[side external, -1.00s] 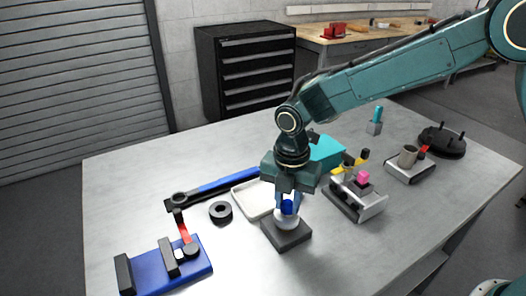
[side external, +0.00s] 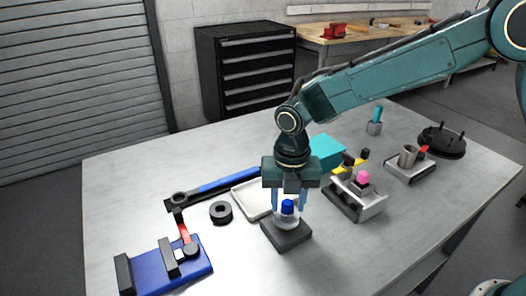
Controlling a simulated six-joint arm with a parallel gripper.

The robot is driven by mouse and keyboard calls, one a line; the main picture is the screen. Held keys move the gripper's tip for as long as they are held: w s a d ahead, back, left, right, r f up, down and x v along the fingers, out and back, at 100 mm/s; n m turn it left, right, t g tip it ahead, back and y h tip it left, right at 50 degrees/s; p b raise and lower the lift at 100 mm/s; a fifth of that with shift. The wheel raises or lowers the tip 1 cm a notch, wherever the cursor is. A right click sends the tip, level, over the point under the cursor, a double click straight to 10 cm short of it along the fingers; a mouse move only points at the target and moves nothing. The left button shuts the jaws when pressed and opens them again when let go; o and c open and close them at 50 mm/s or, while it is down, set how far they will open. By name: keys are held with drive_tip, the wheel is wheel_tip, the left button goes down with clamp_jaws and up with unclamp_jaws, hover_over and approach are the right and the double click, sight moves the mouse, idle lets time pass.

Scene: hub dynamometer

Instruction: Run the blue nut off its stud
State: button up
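The blue nut (side external: 287,206) sits on top of a white round piece (side external: 287,222) on a dark square base (side external: 277,236). The stud itself is hidden under the nut. My gripper (side external: 289,206) points straight down over the nut. Its two light-blue fingers stand apart on the left and right of the nut, with visible gaps. The gripper is open and holds nothing that I can see.
A white tray (side external: 240,199) lies just behind my gripper, with a black ring (side external: 221,212) and a blue-handled wrench (side external: 225,184) to the left. A blue fixture (side external: 150,273) stands front left. A metal bracket with a pink knob (side external: 363,177) stands close on the right.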

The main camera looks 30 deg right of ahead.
idle(0.3)
drive_tip(key=m, duration=2.4)
drive_tip(key=shift+w, duration=0.1)
idle(0.4)
